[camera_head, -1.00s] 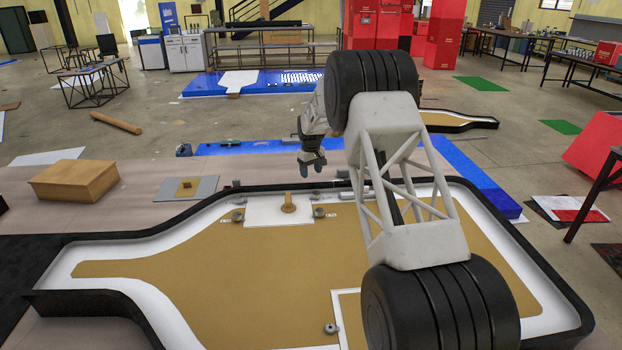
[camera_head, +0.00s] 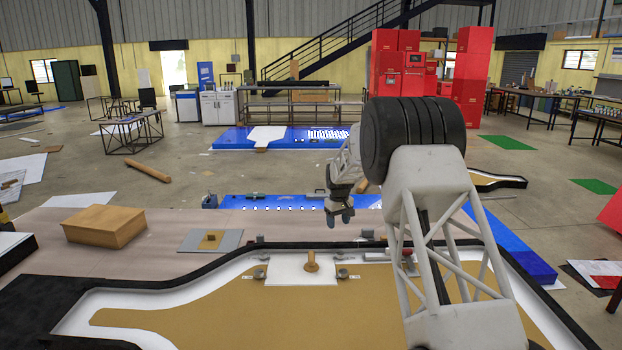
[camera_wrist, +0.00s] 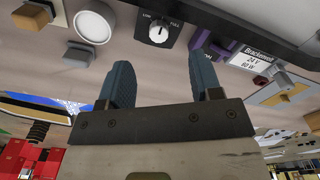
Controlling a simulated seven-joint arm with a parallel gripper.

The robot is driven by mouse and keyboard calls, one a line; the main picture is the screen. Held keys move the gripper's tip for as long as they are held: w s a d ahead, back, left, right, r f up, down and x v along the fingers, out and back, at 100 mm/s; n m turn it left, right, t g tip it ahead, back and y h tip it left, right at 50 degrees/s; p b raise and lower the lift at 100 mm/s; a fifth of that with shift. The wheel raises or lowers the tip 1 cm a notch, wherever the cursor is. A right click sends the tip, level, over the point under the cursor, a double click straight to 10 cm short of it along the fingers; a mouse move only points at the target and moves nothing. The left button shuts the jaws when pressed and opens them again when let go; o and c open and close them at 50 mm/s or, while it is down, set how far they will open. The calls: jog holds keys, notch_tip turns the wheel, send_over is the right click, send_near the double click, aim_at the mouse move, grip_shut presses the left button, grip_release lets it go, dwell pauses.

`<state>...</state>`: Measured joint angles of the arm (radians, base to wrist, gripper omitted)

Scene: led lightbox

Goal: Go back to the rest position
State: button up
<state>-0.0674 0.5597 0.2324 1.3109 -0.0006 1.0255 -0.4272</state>
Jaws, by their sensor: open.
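My gripper (camera_head: 340,217) hangs in the air, fingers down, above the far edge of the lightbox panel in the head view. In the wrist view my gripper (camera_wrist: 160,62) has its two blue-grey fingers wide apart, with nothing between them. The lightbox (camera_head: 215,300) is a tan bottle-shaped panel with a white border and black rim. On its far side a white plate (camera_head: 285,271) carries a wooden peg (camera_head: 311,262), with small grey knobs on either side. My arm hides the panel's right part.
The wrist view shows a dial (camera_wrist: 159,33) marked LOW and FULL and a labelled box (camera_wrist: 249,58).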

jog(key=s+d+r+m, duration=0.1)
jog(key=s+d+r, duration=0.1)
jog(key=s+r, duration=0.7)
jog(key=s+d+r+m+t, duration=0.1)
jog(key=s+r, duration=0.5)
jog(key=s, duration=0.7)
jog(key=s+d+r+m, duration=0.1)
jog(key=s+d+r, duration=0.1)
jog(key=s+r, duration=0.75)
jog(key=s+f+m, duration=0.1)
jog(key=s+f, duration=0.1)
jog(key=s, duration=1.1)
jog(key=s+d+f+m+t, duration=0.1)
jog(key=s+f, duration=0.1)
jog(key=s, duration=1.2)
jog(key=s+d+f, duration=0.1)
jog(key=s+f, duration=0.1)
jog(key=s, duration=1.1)
jog(key=shift+s+d+f+m, duration=0.15)
jog(key=shift+s+f+m, duration=0.2)
jog(key=shift+m, duration=0.05)
